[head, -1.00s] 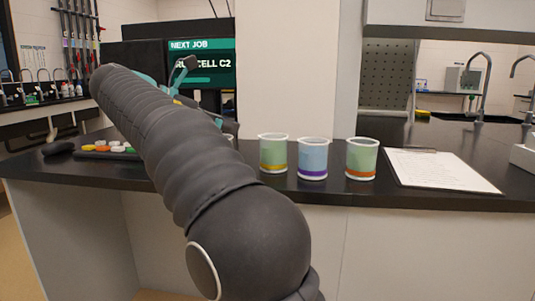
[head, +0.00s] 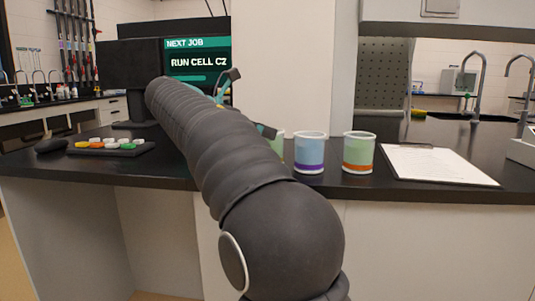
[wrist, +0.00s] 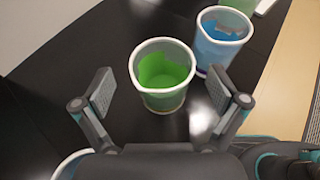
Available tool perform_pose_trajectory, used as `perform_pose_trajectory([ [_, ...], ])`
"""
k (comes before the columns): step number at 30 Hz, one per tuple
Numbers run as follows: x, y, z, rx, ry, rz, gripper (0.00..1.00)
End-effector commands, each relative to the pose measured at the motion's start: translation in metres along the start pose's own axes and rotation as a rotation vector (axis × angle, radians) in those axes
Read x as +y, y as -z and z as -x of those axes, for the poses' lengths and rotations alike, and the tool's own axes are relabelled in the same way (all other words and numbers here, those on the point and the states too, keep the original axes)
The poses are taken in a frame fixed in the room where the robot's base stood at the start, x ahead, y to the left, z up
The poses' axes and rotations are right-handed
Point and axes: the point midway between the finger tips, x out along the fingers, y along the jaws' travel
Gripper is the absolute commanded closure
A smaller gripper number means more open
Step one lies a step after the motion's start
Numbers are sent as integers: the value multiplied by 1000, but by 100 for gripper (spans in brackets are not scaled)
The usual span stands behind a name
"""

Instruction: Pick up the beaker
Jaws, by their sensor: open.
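Several beakers stand on the black bench, and the pictures do not mark which one the task means. In the wrist view a green beaker (wrist: 163,100) stands upright between the spread fingers of my open gripper (wrist: 162,90), slightly ahead of them, with no visible contact. In the head view my arm hides most of this beaker (head: 279,145) and part of my gripper. A blue beaker with a purple band (head: 310,153) stands just right of it; the wrist view shows it (wrist: 220,50) beyond the right finger. A green beaker with an orange band (head: 358,153) stands further right.
Another beaker's rim (wrist: 68,165) shows at the wrist view's lower left. A clipboard (head: 433,163) lies right of the beakers. A tray of coloured caps (head: 112,147) and a monitor (head: 198,60) are on the left. A pale wall panel (head: 285,65) rises behind the beakers.

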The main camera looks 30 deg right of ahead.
Motion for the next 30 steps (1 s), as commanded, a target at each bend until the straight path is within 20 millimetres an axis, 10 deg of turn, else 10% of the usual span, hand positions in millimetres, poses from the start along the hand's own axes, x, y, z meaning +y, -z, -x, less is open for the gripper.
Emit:
perform_pose_trajectory([
  [13, 0, 1, -31, 1, -1, 0, 4],
  [21, 0, 1, -31, 0, -1, 0, 60],
  [30, 0, 0, -31, 0, -1, 0, 65],
])
